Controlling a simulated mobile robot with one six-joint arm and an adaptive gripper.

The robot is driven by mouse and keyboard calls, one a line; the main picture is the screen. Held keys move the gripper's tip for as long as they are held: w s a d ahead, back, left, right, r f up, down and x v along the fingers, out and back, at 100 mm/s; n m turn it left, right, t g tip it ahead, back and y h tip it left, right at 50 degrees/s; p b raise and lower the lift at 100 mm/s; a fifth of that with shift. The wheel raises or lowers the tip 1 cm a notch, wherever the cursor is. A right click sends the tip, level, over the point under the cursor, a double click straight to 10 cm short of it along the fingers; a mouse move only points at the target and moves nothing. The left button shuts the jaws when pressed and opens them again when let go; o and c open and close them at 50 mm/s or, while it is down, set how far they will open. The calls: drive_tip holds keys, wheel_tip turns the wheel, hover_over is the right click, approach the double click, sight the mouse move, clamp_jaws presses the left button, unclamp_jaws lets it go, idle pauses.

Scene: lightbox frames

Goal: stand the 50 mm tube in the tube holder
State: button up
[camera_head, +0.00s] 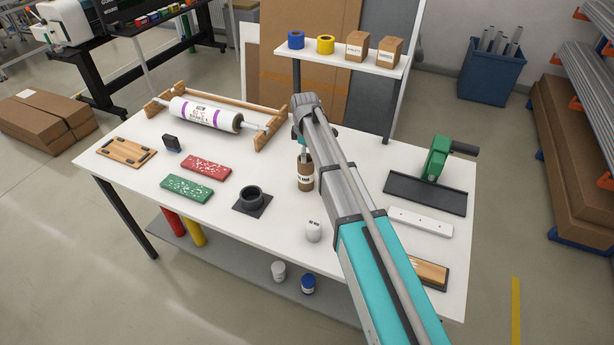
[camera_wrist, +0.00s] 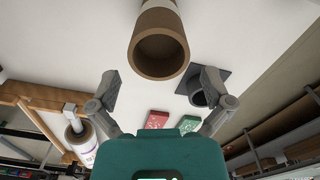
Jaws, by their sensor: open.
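A brown cardboard tube (camera_head: 305,173) with a white label stands upright on the white table, below my gripper (camera_head: 303,143). The label's print is too small to read. In the wrist view the tube's round open end (camera_wrist: 160,55) faces the camera, and my gripper (camera_wrist: 160,75) is open with its fingers apart on either side, lower in the picture than most of the tube. Nothing is held. The tube holder (camera_head: 251,198), a black ring on a square black base, is empty to the tube's left. It also shows in the wrist view (camera_wrist: 199,97), partly behind the right finger.
A red block (camera_head: 206,168) and a green block (camera_head: 187,189) lie left of the holder. A white cup-like item (camera_head: 313,231) stands near the front edge. A roll on a wooden rack (camera_head: 270,138) is at the back left. A green tool (camera_head: 436,160) stands right.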

drive_tip(key=shift+d+f+b, duration=0.1)
drive_tip(key=shift+f+b, duration=2.3)
drive_tip(key=shift+f, duration=0.15)
drive_tip(key=c, duration=1.1)
drive_tip(key=shift+o, duration=0.2)
drive_tip(key=shift+r, duration=0.15)
wheel_tip(320, 180, up, 3)
drive_tip(key=p, duration=0.3)
drive_tip(key=shift+f, duration=0.2)
drive_tip(key=s+d+r+p, duration=0.5)
drive_tip(key=s+r+p, duration=0.5)
drive_tip(key=s, duration=0.3)
drive_tip(key=shift+r, duration=0.1)
